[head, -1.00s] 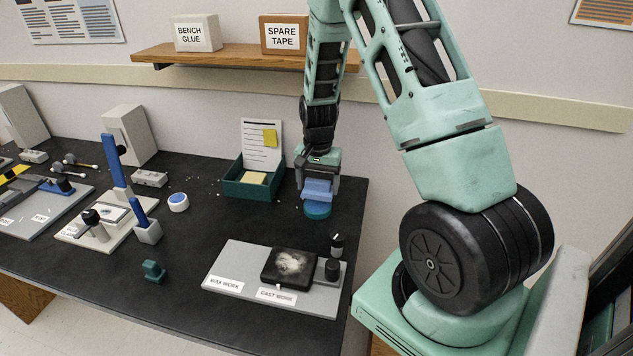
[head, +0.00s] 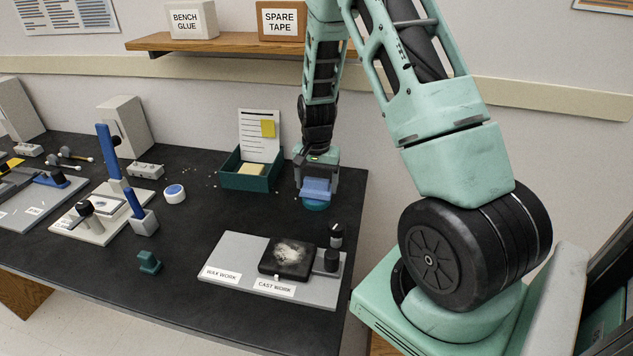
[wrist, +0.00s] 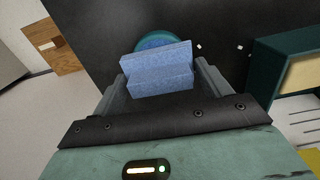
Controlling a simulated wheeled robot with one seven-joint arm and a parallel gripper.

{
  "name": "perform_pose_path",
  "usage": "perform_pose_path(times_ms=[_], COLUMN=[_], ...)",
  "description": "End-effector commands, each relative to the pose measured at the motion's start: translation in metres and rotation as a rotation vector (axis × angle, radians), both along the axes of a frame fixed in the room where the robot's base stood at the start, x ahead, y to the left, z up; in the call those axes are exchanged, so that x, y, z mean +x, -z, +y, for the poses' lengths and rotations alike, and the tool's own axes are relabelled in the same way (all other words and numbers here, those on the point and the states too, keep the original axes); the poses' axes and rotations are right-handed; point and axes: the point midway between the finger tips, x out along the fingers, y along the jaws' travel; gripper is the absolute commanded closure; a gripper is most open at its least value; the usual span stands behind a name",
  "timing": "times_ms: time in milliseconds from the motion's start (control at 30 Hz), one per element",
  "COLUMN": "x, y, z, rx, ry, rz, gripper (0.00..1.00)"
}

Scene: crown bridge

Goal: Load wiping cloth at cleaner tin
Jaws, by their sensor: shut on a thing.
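My gripper (head: 317,190) is shut on a folded blue wiping cloth (head: 316,187) near the back right of the bench. In the wrist view the cloth (wrist: 160,70) sits between the two fingers. Directly below the cloth is a round teal tin (head: 315,206), which I take as the cleaner tin; its rim (wrist: 158,38) shows past the cloth in the wrist view. The cloth covers most of the tin's top. I cannot tell whether the cloth touches it.
A teal box (head: 250,181) with a note sheet stands left of my gripper. A grey board (head: 230,262) with a dark block (head: 288,258) lies in front. The bench between is mostly clear.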

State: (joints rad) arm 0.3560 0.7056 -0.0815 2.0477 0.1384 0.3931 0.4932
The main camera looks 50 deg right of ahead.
Motion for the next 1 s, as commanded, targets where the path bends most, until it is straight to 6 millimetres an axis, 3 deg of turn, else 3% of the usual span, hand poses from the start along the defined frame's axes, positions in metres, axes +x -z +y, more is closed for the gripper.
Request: perform_pose_path(times_ms=[1000], x=[0.000], y=[0.010], z=[0.000], rx=[0.000], ry=[0.000], rz=[0.000], gripper=[0.42])
